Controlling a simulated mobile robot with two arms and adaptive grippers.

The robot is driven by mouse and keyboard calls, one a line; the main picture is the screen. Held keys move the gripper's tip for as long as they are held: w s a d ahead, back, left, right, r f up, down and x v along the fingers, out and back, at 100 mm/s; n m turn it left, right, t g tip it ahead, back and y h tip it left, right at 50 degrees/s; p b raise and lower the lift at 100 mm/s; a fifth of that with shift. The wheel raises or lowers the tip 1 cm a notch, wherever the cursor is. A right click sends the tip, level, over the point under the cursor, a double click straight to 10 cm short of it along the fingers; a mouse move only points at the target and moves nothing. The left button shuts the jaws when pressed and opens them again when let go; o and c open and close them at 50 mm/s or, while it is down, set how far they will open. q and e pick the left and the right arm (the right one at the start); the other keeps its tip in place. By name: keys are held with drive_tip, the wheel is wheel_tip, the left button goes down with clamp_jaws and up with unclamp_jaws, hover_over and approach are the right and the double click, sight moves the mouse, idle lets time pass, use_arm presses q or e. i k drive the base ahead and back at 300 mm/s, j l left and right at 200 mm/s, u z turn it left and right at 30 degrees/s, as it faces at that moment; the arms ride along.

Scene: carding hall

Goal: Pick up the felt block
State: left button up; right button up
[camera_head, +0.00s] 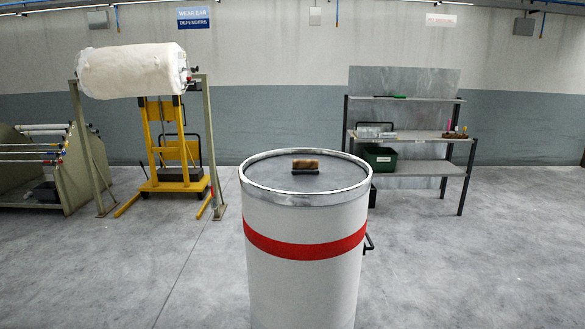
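A small block with a brown top and a dark underside (306,164), which looks like the felt block, sits on the grey top of a tall white drum (270,177). It lies a little behind the middle of the drum's top, with clear space around it. The drum has a metal rim and a red band. Neither of my grippers is in view, and nothing touches the block.
A shelf rack (420,135) with small items and a dark green bin (379,158) stands behind right. A yellow lift (172,150) stands under a large white roll (132,70) at back left. A rack of rods (40,160) is at far left. Floor beside the drum is clear.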

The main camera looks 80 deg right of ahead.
sight(299, 166)
drive_tip(key=z, duration=0.45)
drive_tip(key=l+z, duration=0.1)
drive_tip(key=z, duration=1.8)
drive_tip(key=i+z, duration=0.1)
drive_tip(key=z, duration=0.4)
drive_tip(key=u, duration=3.1)
drive_tip(key=k+l+z, duration=0.1)
drive_tip(key=z, duration=3)
